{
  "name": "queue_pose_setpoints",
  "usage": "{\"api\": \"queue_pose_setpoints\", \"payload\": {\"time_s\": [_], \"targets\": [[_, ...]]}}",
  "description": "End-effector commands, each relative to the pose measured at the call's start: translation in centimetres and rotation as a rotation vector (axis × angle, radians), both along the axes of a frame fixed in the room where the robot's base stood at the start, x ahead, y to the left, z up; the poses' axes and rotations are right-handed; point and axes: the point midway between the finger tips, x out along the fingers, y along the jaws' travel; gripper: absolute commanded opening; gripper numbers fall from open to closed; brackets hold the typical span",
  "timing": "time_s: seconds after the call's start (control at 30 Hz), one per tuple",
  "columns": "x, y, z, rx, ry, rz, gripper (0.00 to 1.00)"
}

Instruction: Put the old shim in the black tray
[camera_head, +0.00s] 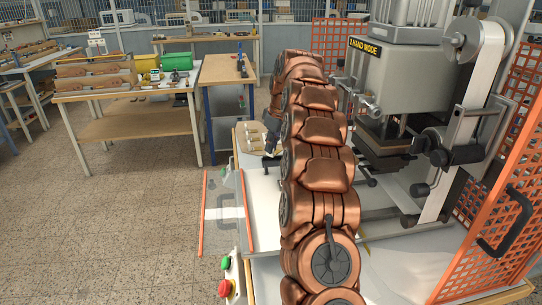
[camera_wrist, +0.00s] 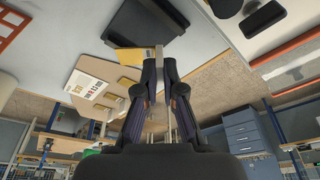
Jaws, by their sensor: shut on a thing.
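My gripper (camera_wrist: 160,66) is shut on a thin pale strip, the old shim (camera_wrist: 160,56), which shows edge-on between the fingertips in the wrist view. The black tray (camera_wrist: 140,22) lies just beyond the fingertips at the top of the wrist view; the right finger overlaps its edge. I cannot tell whether the shim touches the tray. In the head view my gripper (camera_head: 271,136) shows partly, behind my copper arm. The shim and the black tray cannot be made out there.
A pale wooden holder (camera_wrist: 101,84) with a printed label and slots stands beside the tray; it also shows in the head view (camera_head: 250,140). A yellow piece (camera_wrist: 128,60) lies by the tray. The stamping press (camera_head: 398,90) and orange mesh guards (camera_head: 490,235) stand to the right.

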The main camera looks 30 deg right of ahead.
Motion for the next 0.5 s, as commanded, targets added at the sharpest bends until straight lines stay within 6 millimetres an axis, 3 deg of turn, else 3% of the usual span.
{"api": "queue_pose_setpoints", "payload": {"time_s": [0.27, 0.5], "targets": [[0.0, 0.0, -0.7, 0.001, 0.001, 0.0, 0.0], [-0.1, 0.0, -2.8, 0.003, 0.004, 0.0, 0.0]]}}
